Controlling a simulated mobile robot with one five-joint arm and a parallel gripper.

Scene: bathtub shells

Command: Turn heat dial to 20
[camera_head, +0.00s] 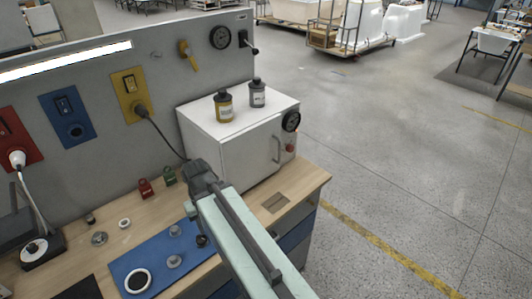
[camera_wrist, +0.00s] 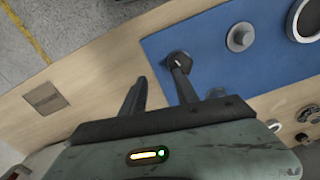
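A white box oven (camera_head: 228,150) stands on the wooden bench in the head view. A round black dial (camera_head: 291,121) is on the right of its front, above a red button (camera_head: 290,148) and beside the door handle. The dial's marks and setting are too small to read. My gripper (camera_wrist: 159,74) shows in the wrist view with its two fingers apart and nothing between them. It is over the bench near the edge of a blue mat, away from the dial. In the head view my arm hides the fingers.
The blue mat (camera_head: 128,266) holds grey knobs and a white ring. Yellow and grey bottles (camera_head: 224,105) stand on the oven. A black cable hangs from the yellow wall socket (camera_head: 128,94). A round gauge (camera_head: 220,37) is on the wall panel. The floor right of the bench is clear.

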